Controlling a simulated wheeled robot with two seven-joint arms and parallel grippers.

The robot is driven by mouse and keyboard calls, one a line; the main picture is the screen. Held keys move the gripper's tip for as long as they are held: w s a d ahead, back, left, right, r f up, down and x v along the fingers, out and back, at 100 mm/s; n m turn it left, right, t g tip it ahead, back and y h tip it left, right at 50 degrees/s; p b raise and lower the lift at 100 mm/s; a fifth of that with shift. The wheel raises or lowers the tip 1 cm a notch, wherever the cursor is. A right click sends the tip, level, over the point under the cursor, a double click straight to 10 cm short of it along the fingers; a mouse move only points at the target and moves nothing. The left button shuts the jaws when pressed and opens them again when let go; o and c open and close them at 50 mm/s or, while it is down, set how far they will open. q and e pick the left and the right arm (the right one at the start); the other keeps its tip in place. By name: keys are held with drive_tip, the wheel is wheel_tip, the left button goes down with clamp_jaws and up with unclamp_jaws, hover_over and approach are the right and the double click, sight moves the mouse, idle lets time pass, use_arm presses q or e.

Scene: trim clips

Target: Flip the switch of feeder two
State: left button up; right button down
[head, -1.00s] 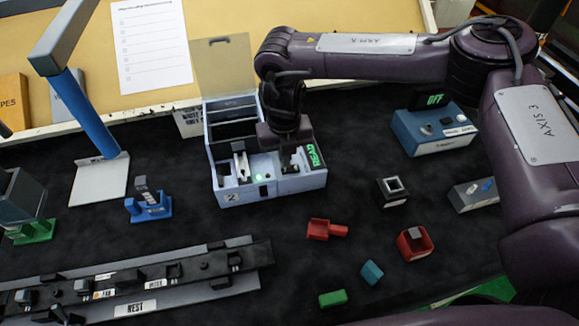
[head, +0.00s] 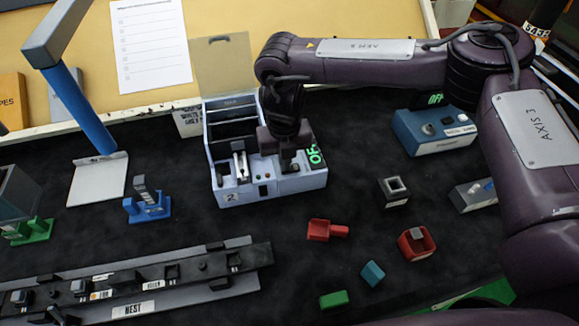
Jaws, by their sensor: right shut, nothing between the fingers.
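Feeder two is the pale grey-blue box (head: 262,191) with a "2" label on its front, in the upper middle of the head view. Its lid stands open at the back. Its green display (head: 315,156) reads "OF", the rest hidden or cut off. The small indicator lights on its top look dim. My right gripper (head: 289,166) points straight down at the right part of the box top, shut and empty, at or just above the switch area. The gripper hides the switch, so its position and any contact cannot be told. My left gripper is not in view.
A blue box (head: 432,132) with an "OFF" display stands to the right. A black rail fixture (head: 190,268) lies at lower left. Red, teal and green small parts (head: 319,230) lie in front. A blue-posted stand (head: 98,180) is at left.

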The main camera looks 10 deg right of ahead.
drive_tip(key=shift+r+p, duration=2.6)
drive_tip(key=shift+r, duration=0.9)
